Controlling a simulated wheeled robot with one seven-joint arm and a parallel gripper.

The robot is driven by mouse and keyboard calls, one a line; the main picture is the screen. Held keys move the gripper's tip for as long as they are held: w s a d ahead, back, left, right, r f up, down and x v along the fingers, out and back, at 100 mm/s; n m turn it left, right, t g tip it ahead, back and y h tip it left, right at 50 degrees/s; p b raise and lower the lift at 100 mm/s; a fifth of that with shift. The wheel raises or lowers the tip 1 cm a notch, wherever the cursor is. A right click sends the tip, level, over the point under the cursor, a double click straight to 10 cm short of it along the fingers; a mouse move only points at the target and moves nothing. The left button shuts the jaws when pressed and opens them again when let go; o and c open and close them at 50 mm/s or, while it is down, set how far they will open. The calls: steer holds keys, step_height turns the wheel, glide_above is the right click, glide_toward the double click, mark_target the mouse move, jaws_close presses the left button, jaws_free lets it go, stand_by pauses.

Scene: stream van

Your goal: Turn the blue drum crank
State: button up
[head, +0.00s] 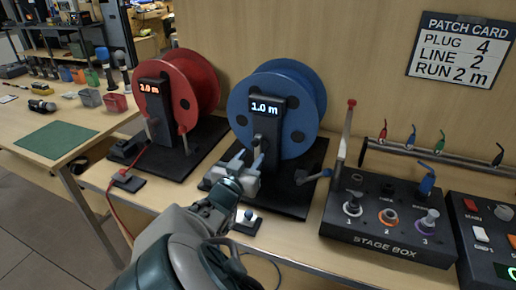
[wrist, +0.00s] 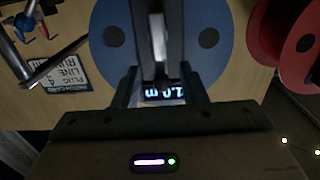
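The blue drum (head: 285,80) stands upright on a black base, and its display post (head: 267,108) reads 1.0 m. My gripper (head: 249,161) is in front of the lower part of this post. In the wrist view, my gripper (wrist: 160,88) has its two fingers apart, with the 1.0 m display (wrist: 164,91) showing upside down between them. A pale grey bar (wrist: 157,35) runs up in front of the dark post and may be part of the crank. The crank's grip is largely hidden by my gripper, and I cannot tell whether the fingers touch it.
A red drum (head: 203,78) reading 3.0 m stands to the left. The stage box (head: 388,235) and an upright rod with a red tip (head: 346,135) are to the right. A small button box (head: 247,220) lies in front.

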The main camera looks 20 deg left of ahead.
mark_target(258, 147)
steer(key=w, duration=0.6)
steer(key=shift+w+d+b, duration=0.25)
steer(key=shift+b, duration=0.05)
jaws_close()
